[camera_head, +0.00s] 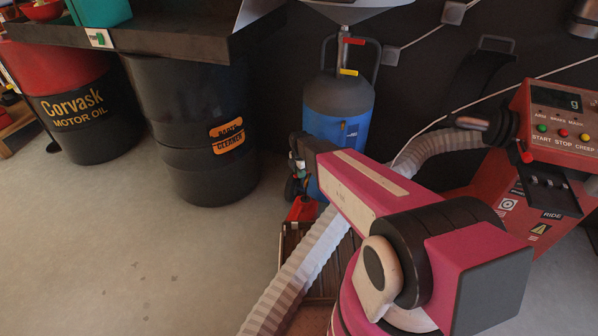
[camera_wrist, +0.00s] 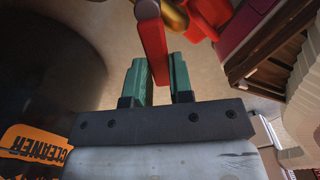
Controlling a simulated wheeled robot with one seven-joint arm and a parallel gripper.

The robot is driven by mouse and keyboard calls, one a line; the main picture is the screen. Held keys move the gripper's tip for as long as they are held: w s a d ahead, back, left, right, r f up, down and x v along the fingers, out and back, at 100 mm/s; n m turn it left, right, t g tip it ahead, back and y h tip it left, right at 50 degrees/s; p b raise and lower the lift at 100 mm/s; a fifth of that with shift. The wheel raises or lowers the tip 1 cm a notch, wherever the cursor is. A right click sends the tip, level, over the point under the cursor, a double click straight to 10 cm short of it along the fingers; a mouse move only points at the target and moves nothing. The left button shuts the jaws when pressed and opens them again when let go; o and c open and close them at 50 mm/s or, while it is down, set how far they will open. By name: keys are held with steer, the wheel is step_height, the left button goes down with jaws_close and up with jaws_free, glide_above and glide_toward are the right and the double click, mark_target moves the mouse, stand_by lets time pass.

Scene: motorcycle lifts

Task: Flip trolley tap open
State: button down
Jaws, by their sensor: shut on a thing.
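The trolley is a blue and dark tank (camera_head: 340,118) with a funnel above, standing by the back wall. My gripper (camera_head: 292,188) is low in front of its left side, mostly hidden behind my pink arm. In the wrist view, the green fingers of my gripper (camera_wrist: 158,75) are shut on a red lever (camera_wrist: 152,42), which runs between them. The lever's upper end meets a brass-coloured tap body (camera_wrist: 175,14) at the top edge. The tap is not clear in the head view.
A red container (camera_head: 302,208) is below my gripper, beside a slatted wooden crate (camera_head: 290,250). A black drum (camera_head: 192,135) with an orange label stands left. A ribbed hose (camera_head: 310,250) crosses in front, and a red control console (camera_head: 555,130) is at right. Floor at left is clear.

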stand_by(0.3)
steer(key=c, duration=1)
jaws_free()
step_height(320, 180, up, 11)
steer(key=shift+s, duration=0.1)
